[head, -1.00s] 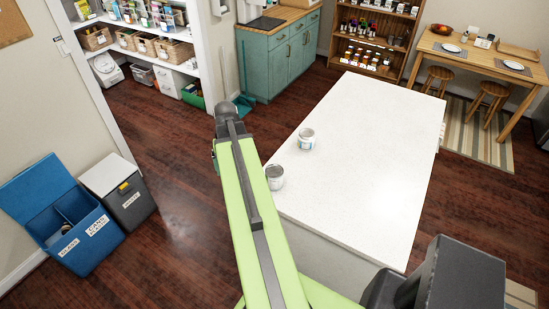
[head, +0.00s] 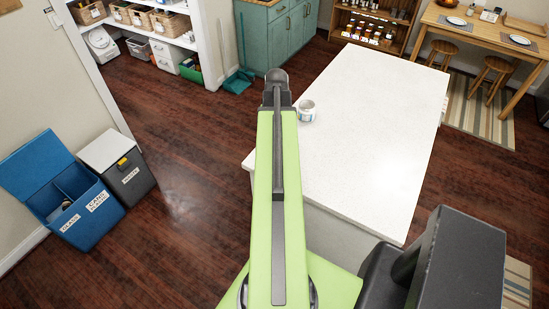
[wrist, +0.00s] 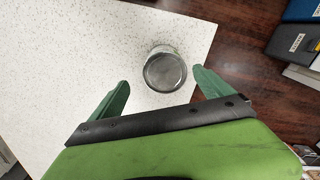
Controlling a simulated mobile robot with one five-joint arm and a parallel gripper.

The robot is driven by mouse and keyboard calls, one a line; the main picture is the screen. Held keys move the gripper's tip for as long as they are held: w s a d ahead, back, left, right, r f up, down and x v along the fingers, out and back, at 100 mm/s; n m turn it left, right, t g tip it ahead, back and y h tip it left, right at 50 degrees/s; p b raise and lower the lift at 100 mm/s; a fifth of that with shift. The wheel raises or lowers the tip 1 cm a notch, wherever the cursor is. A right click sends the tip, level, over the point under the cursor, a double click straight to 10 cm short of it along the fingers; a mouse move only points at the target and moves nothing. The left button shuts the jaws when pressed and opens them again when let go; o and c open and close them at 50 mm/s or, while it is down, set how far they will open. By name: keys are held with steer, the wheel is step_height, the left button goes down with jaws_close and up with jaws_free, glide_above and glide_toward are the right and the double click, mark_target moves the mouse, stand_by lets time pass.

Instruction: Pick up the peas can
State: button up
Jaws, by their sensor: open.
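In the wrist view a can (wrist: 165,70) stands upright on the white counter close to its edge, seen from above with its grey metal top showing. Its label cannot be read, so I cannot tell if it is the peas can. My gripper (wrist: 163,90) is open, its green fingers spread to either side of the can's near side, with no visible contact.
The white counter (head: 375,135) is mostly bare to the right. Wooden floor lies to its left. A blue bin (head: 72,200) and a grey bin (head: 118,168) stand by the left wall. Teal cabinets (head: 283,40) and stocked shelves stand behind.

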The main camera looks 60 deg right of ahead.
step_height(320, 180, down, 4)
steer(key=shift+b, duration=1.2)
steer(key=f+b, duration=0.5)
steer(key=shift+w+a+f, duration=0.1)
steer(key=shift+w+f, duration=0.05)
steer(key=shift+w, duration=0.25)
steer(key=shift+r, duration=0.2)
steer(key=shift+c, duration=0.2)
steer(key=c, duration=1.4)
steer(key=shift+r, duration=0.1)
